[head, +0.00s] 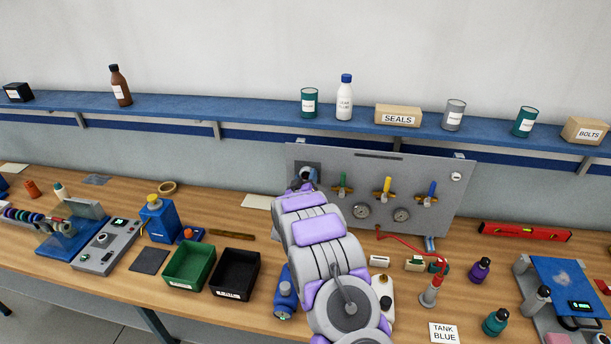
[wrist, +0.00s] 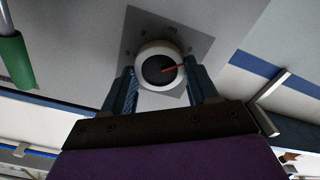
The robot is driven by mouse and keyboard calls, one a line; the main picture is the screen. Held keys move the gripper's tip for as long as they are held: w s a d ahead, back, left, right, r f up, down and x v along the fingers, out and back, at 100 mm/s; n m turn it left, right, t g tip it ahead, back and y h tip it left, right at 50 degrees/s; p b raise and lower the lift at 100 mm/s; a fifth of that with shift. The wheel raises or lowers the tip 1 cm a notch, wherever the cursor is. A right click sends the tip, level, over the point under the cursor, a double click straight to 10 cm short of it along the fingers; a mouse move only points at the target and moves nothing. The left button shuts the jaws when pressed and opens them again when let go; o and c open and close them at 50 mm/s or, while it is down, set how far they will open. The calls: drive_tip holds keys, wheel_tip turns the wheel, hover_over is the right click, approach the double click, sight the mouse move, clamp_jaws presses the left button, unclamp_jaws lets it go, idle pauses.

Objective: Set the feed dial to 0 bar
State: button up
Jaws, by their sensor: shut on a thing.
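The feed dial (wrist: 150,55) is a round knob with a pale rim, a dark face and a red pointer, on a grey square plate. In the wrist view its red pointer points right and slightly up. My gripper (wrist: 164,82) is shut on the dial, with one finger on each side. In the head view the dial's dark plate (head: 308,168) is at the upper left of the grey panel (head: 440,205). My arm covers part of it there. The scale marks around the dial are too small to read.
Green (head: 342,188), yellow (head: 385,186) and blue (head: 431,191) valve handles are to the right on the panel, above two gauges (head: 361,211). A red hose (head: 410,242) hangs below. The blue shelf (head: 250,112) runs above the panel. Green (head: 190,264) and black bins (head: 234,272) stand left of my arm.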

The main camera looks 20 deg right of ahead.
drive_tip(key=shift+f+n, duration=0.2)
drive_tip(key=shift+n, duration=0.3)
drive_tip(key=o, duration=1.1)
drive_tip(key=shift+a+r, duration=0.1)
drive_tip(key=shift+c, duration=0.2)
drive_tip(key=b+v, duration=0.1)
drive_tip(key=v, duration=1.6)
drive_tip(key=shift+a, duration=0.25)
drive_tip(key=shift+s, duration=0.1)
